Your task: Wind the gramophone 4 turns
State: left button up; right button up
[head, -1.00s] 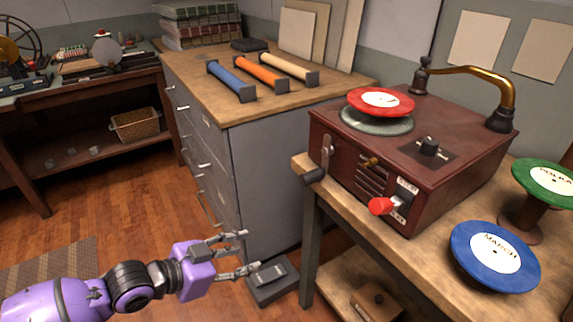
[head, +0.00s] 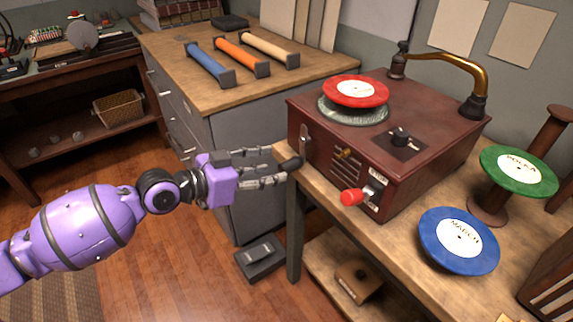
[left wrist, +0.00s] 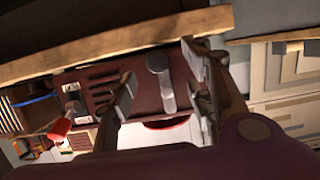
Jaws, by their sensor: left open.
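The gramophone (head: 390,145) is a dark red box on the wooden bench, with a red record (head: 356,90) on its turntable (head: 353,111). Its crank arm (head: 303,137) is on the left side, hanging down to a dark handle (head: 290,164). My left gripper (head: 277,166) is open, its fingertips close to the handle; I cannot tell whether they touch. In the left wrist view, the pale crank arm (left wrist: 162,82) appears between the two spread fingers, with the gramophone's side (left wrist: 95,88) beyond. A red-tipped lever (head: 353,197) is on the front. My right gripper is out of view.
A blue record (head: 459,241) lies on the bench; a green record (head: 518,172) rests on a stand at right. The bench's edge and leg (head: 294,235) are just below my gripper. A grey cabinet (head: 235,165) stands behind it, and a dark pedal-like box (head: 259,258) is on the floor.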

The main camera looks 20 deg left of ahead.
aim_at(281, 167)
pick_arm(q)
jog(key=shift+x, duration=3.05)
jog(key=c, duration=1)
jog(key=shift+b, duration=0.3)
jog(key=shift+c, duration=0.2)
